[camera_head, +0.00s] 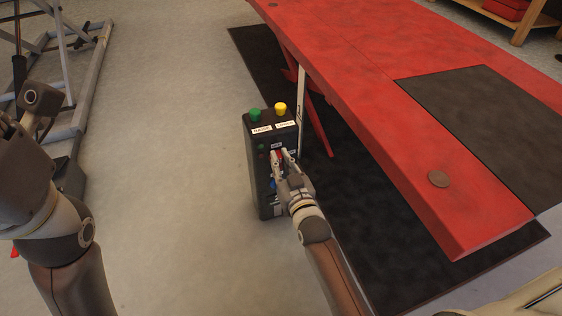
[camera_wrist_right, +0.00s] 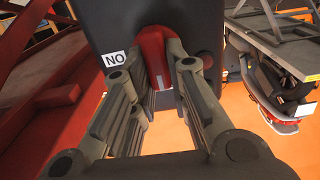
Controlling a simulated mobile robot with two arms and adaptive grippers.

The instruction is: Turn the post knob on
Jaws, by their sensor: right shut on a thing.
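The post is a black control box (camera_head: 257,190) standing upright on the floor beside the red lift. It has a green button (camera_head: 255,115) and a yellow button (camera_head: 280,109) on top, with white labels below them. The red knob (camera_head: 279,154) is on its face, mostly covered by my right gripper (camera_head: 280,158). In the right wrist view the red knob (camera_wrist_right: 153,60) sits between the fingers of my right gripper (camera_wrist_right: 160,62), which is shut on it. A white label (camera_wrist_right: 114,59), reading "NO" in this view, is beside the knob. My left arm shows at the left; its fingertips do not show.
The red lift table (camera_head: 385,110) with a dark panel (camera_head: 490,130) extends along the right, over a black mat (camera_head: 350,225). A grey metal frame (camera_head: 88,85) stands at upper left. The floor (camera_head: 170,150) left of the post is clear.

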